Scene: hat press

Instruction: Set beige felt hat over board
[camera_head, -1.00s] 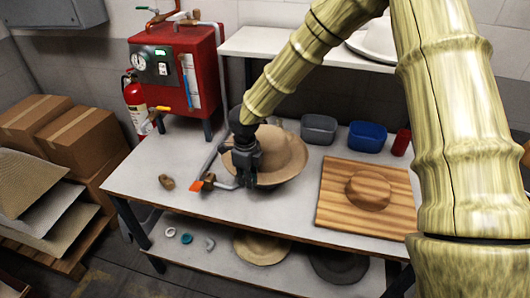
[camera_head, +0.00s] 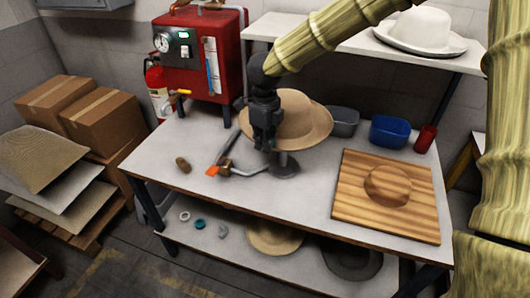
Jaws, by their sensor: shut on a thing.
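The beige felt hat (camera_head: 304,118) is off the table, tilted, with its brim spread to the right of my gripper. My gripper (camera_head: 268,148) is shut on the hat's brim at its left side; the fingertips are partly lost against the dark parts behind. The wooden board (camera_head: 350,207) with a round raised crown form (camera_head: 388,186) lies on the right part of the table, apart from the hat. A dark round stand (camera_head: 284,165) shows below the hat.
A hose with an orange-tipped nozzle (camera_head: 222,169) and a brown lump (camera_head: 183,165) lie left of the stand. A grey bin (camera_head: 342,122), blue bin (camera_head: 389,132) and red cup (camera_head: 425,139) stand behind the board. A white hat (camera_head: 420,30) rests on the shelf above.

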